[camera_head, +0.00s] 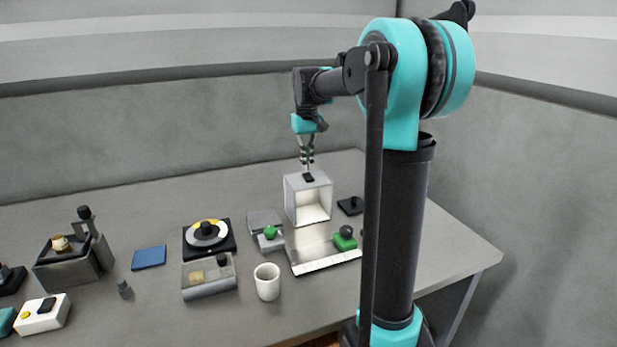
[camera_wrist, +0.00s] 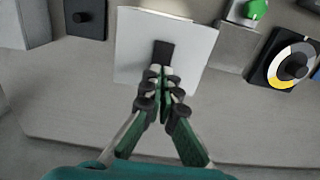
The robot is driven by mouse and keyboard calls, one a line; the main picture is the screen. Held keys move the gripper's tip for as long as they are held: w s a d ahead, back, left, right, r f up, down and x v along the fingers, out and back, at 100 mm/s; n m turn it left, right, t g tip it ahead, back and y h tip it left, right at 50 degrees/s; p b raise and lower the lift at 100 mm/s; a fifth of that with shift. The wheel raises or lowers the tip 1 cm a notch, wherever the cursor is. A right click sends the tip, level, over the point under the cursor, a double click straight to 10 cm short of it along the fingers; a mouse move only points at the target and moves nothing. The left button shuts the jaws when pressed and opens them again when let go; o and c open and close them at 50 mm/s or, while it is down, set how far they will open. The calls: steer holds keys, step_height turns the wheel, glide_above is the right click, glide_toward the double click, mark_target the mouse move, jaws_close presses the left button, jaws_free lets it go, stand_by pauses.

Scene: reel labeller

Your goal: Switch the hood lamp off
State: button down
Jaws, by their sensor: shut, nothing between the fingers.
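The hood (camera_head: 294,184) is a white open-fronted box standing toward the back right of the table, and its inside looks brightly lit. A small black rocker switch (camera_head: 309,177) sits on its top. In the wrist view the hood's white top (camera_wrist: 195,55) fills the upper middle, with the black switch (camera_wrist: 163,52) on it. My gripper (camera_head: 307,166) is shut and empty, pointing down just above the switch. In the wrist view my gripper's fingertips (camera_wrist: 160,72) overlap the switch's near end; I cannot tell whether they touch it.
A metal plate with a white strip (camera_head: 326,263) and a green-based knob (camera_head: 344,242) lie before the hood. A green button box (camera_head: 270,243), a dial (camera_head: 207,234) and a white cup (camera_head: 267,282) stand left. A black knob block (camera_head: 350,206) is close right. Table behind the hood is clear.

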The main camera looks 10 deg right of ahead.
mark_target(307, 174)
steer(key=shift+f, duration=1)
stand_by(0.6)
steer(key=shift+r, duration=3.5)
